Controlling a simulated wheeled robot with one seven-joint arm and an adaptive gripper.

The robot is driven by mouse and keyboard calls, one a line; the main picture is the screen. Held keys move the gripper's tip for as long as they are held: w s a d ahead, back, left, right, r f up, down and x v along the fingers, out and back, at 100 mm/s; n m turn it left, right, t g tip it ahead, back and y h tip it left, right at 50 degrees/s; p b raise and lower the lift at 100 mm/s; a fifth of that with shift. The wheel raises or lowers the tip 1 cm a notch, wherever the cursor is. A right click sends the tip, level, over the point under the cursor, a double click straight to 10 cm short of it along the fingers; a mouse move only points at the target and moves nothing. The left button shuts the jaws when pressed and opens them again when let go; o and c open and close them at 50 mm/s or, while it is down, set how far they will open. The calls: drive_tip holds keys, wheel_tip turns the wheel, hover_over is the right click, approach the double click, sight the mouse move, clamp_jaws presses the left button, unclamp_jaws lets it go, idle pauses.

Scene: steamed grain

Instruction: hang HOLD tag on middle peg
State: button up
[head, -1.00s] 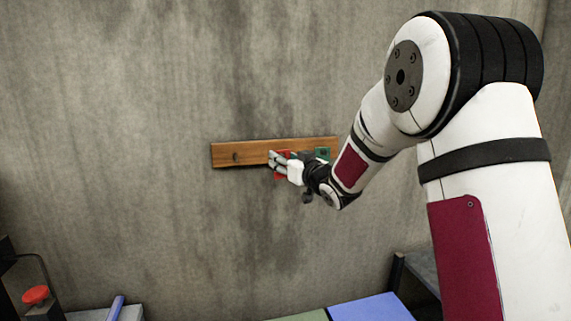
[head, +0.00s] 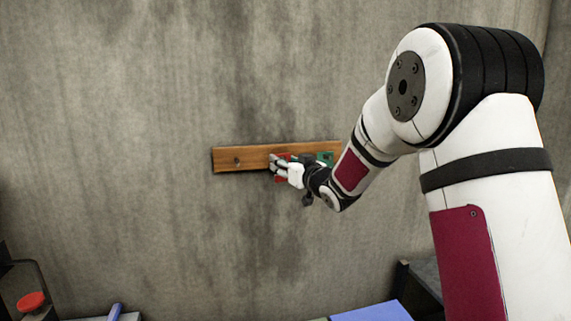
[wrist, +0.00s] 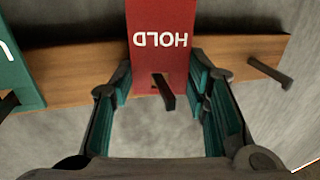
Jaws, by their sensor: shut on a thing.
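The red HOLD tag (wrist: 158,40) is upside down in the wrist view, between the fingers of my gripper (wrist: 162,98). My gripper is shut on it. The dark middle peg (wrist: 164,92) sticks out at the tag's end nearest my palm; it seems to pass through the tag, but I cannot see the hole clearly. In the head view the tag (head: 283,156) is partly hidden by my gripper (head: 276,165), which is at the middle of the wooden peg board (head: 225,165).
A green tag (wrist: 15,75) hangs on one end peg, also visible right of my gripper in the head view (head: 325,158). The other end peg (wrist: 268,72) is bare. The concrete wall (head: 120,120) is close behind the board. A red button (head: 31,301) is at lower left.

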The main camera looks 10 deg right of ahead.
drive_tip(key=o, duration=0.9)
drive_tip(key=s+d+r+m+g+h, duration=0.1)
drive_tip(key=s+d+g+h, duration=0.15)
drive_tip(key=s, duration=0.95)
drive_tip(key=s+d+m+g+h, duration=0.2)
drive_tip(key=s+d+h, duration=0.15)
drive_tip(key=s, duration=0.85)
drive_tip(key=s+a+f+g, duration=0.2)
drive_tip(key=s, duration=0.6)
drive_tip(key=s+a+f+g+y, duration=0.1)
drive_tip(key=s+a+g, duration=0.1)
drive_tip(key=s, duration=0.6)
drive_tip(key=s+a+f+g, duration=0.2)
drive_tip(key=s+g, duration=0.1)
drive_tip(key=s, duration=0.5)
drive_tip(key=shift+s+a+f, duration=0.2)
drive_tip(key=shift+f, duration=0.15)
